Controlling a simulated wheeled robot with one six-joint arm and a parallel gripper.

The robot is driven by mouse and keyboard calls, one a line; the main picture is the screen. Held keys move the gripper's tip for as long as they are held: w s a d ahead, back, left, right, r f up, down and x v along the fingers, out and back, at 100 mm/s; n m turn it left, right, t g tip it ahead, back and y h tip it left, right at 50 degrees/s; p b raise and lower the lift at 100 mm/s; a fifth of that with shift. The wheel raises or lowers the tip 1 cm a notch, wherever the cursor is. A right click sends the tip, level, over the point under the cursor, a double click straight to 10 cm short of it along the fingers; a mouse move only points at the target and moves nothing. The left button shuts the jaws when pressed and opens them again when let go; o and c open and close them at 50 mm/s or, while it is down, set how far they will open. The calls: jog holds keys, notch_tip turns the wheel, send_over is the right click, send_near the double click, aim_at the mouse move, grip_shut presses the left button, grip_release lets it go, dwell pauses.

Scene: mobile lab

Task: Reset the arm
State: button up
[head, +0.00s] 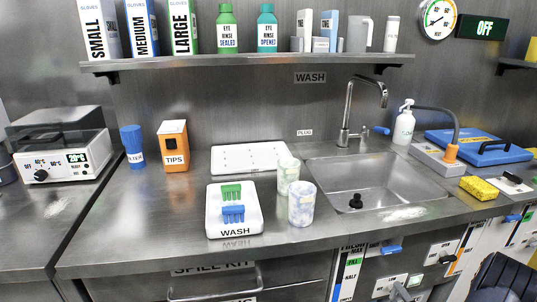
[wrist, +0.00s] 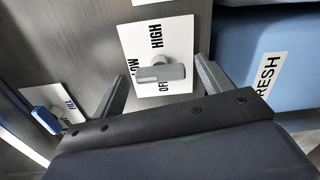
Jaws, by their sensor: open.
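My gripper (wrist: 161,68) is open in the wrist view, with its two grey fingers spread apart. A grey knob (wrist: 160,74) on a white panel (wrist: 150,40) marked LOW, HIGH and OFF shows between the fingers. I cannot tell whether the fingers touch the knob or how far it lies beyond them. In the head view a dark part of my arm (head: 503,278) shows at the lower right, by the cabinet front.
A blue FRESH container (wrist: 262,65) is beside the right finger. A blue lever (wrist: 46,120) by a FILL label is at the left. The steel counter (head: 130,240) holds a sink (head: 365,178), a WASH rack (head: 215,205) and two patterned cups (head: 301,205).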

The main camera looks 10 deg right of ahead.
jog(key=n+b, duration=0.1)
jog(key=n, duration=0.3)
jog(key=shift+b, duration=0.35)
jog(key=n+b, duration=0.2)
jog(key=n, duration=0.2)
jog(key=n+b, duration=0.2)
jog(key=n, duration=0.2)
jog(key=n+b, duration=0.1)
jog(key=n, duration=0.3)
jog(key=shift+a, duration=0.1)
jog(key=shift+a+b, duration=0.1)
jog(key=shift+b, duration=0.25)
